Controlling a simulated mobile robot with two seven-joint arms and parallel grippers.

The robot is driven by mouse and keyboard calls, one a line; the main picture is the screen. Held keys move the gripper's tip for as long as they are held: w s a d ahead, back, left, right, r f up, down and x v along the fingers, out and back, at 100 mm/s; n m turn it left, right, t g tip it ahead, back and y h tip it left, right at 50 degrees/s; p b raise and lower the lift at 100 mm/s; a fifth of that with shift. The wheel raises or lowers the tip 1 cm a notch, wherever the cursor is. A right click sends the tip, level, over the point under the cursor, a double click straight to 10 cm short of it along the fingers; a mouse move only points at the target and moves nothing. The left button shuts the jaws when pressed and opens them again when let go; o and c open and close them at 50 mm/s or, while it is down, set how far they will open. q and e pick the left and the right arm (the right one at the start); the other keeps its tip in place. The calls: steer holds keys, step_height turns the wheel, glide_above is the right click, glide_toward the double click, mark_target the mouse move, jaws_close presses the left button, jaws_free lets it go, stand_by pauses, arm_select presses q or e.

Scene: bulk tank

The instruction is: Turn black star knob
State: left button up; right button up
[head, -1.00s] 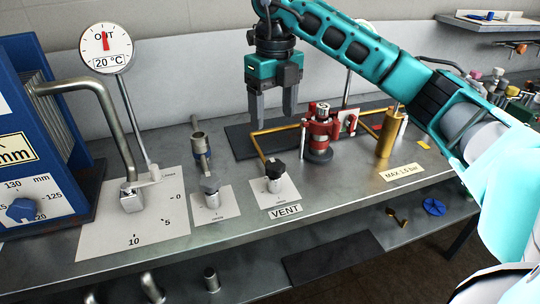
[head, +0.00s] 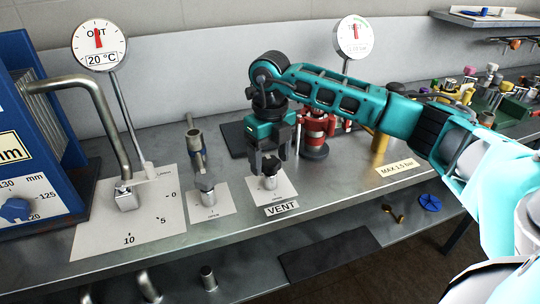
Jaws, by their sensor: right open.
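The black star knob (head: 271,167) sits on a short metal stem on a white plate behind the VENT label (head: 281,208). My right gripper (head: 269,166) points down at the knob, its fingers open on either side of it. I cannot tell whether the fingers touch the knob. The gripper partly hides the knob's top. My left gripper is not in view.
A lever on a scale plate (head: 126,198) and a blue unit (head: 40,120) are at the left.

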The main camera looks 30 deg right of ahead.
steer(key=c, duration=1.1)
steer(key=shift+o, duration=0.2)
